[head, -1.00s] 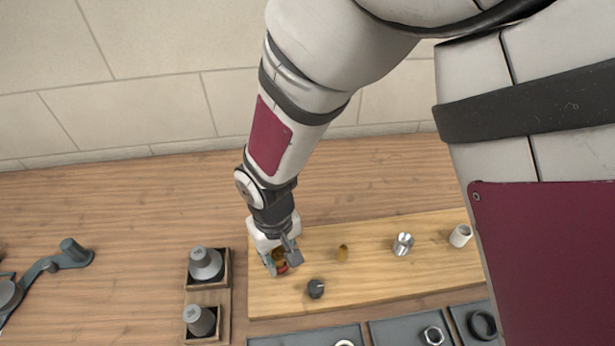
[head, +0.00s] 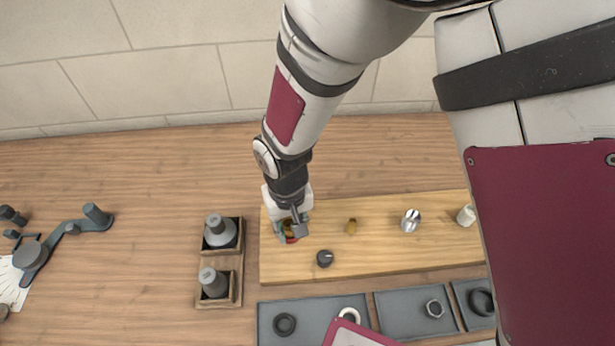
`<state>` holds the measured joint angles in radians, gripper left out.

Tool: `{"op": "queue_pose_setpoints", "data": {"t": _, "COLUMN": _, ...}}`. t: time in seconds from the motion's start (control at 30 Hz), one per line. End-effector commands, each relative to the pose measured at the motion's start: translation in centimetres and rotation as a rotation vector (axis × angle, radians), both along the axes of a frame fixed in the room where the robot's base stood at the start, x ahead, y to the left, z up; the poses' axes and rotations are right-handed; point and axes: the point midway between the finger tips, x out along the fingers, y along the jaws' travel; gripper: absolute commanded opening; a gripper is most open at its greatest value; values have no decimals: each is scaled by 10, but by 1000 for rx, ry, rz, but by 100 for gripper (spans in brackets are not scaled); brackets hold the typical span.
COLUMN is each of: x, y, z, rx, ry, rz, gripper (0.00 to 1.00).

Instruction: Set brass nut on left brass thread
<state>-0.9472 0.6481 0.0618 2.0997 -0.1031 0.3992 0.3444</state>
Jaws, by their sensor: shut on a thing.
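My gripper (head: 291,234) is over the left end of a light wooden board, pointing down. Its fingers are shut on a small brass-yellow piece (head: 289,226), which I take to be the brass nut, mostly hidden by the fingers. A bit of red (head: 291,240) shows just below it. Any thread under the gripper is hidden, so I cannot tell whether the nut touches one. A small brass stub (head: 351,226) stands on the board to the right of my gripper, apart from it.
The board (head: 380,255) also bears a dark knob (head: 325,258), a silver cylinder (head: 410,221) and a white cylinder (head: 466,215). Grey trays (head: 400,320) with rings and a hex nut lie in front. A wooden holder (head: 220,254) with grey weights stands left. Bare tabletop lies behind.

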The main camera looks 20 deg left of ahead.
Motion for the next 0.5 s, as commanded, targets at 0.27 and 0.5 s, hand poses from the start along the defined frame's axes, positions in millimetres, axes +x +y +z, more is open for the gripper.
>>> {"op": "queue_pose_setpoints", "data": {"t": 0.27, "x": 1, "y": 0, "z": 0, "rx": 1, "ry": -2, "rz": -41, "gripper": 1}}
{"op": "queue_pose_setpoints", "data": {"t": 0.5, "x": 1, "y": 1, "z": 0, "rx": 2, "ry": -2, "rz": -77, "gripper": 1}}
